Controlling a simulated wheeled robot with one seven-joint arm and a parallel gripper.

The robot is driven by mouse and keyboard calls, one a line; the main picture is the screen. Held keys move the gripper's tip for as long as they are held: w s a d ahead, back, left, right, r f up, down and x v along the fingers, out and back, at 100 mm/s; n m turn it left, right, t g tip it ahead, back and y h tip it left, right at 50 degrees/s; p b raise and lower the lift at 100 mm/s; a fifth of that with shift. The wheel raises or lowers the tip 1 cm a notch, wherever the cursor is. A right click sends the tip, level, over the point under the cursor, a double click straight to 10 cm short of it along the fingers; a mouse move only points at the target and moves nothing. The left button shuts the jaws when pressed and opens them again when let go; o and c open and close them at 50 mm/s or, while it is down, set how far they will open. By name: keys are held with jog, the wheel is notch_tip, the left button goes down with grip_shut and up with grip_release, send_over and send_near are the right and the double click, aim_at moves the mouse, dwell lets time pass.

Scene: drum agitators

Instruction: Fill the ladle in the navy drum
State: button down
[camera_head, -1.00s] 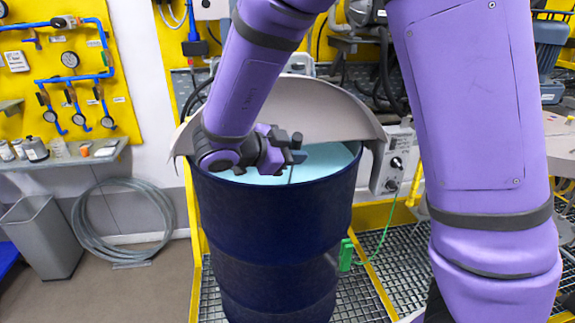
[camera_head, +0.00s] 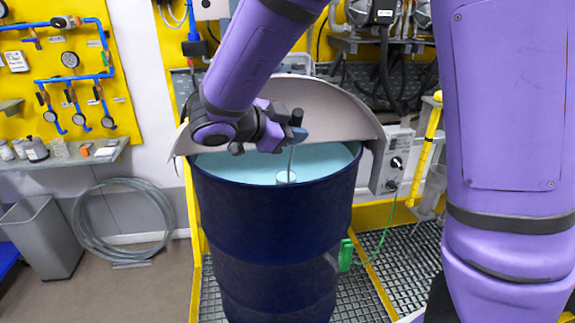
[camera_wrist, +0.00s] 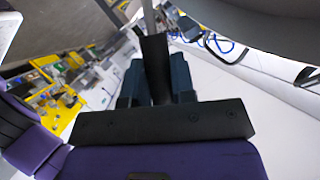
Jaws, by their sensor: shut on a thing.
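The navy drum (camera_head: 272,240) stands upright in the middle of the head view, with pale blue liquid (camera_head: 325,157) near its rim. My gripper (camera_head: 296,134) is above the liquid, shut on the ladle's dark handle (camera_wrist: 155,66). The ladle's thin stem runs down from the gripper, close to vertical. I cannot tell how much liquid is inside the bowl.
A beige half-cover (camera_head: 310,103) rises around the drum's back edge, close behind my gripper. A grey control box (camera_head: 394,160) with a knob is at the right. A green clamp (camera_head: 346,254) sits on the drum's right side. Yellow rails flank the drum.

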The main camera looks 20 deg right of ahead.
jog(key=shift+r, duration=3.9)
jog(key=shift+a, duration=0.1)
jog(key=w+a+f+n+h, duration=0.1)
jog(key=a+h, duration=0.2)
jog(key=a, duration=0.4)
jog(key=shift+w+a+f+h, duration=0.15)
jog(key=shift+w+f+h, duration=0.05)
jog(key=shift+w+h, duration=0.1)
jog(key=shift+s+d+r+m+y, duration=0.2)
jog(key=shift+d+y, duration=0.4)
jog(key=shift+d, duration=0.65)
jog(key=shift+s+d+r+m+y, duration=0.25)
jog(key=shift+d+y, duration=0.35)
jog(key=shift+d, duration=0.65)
jog(key=shift+s+d+r+m+y, duration=0.15)
jog(key=shift+s+d+y, duration=0.35)
jog(key=shift+d, duration=0.75)
jog(key=shift+w+r, duration=0.15)
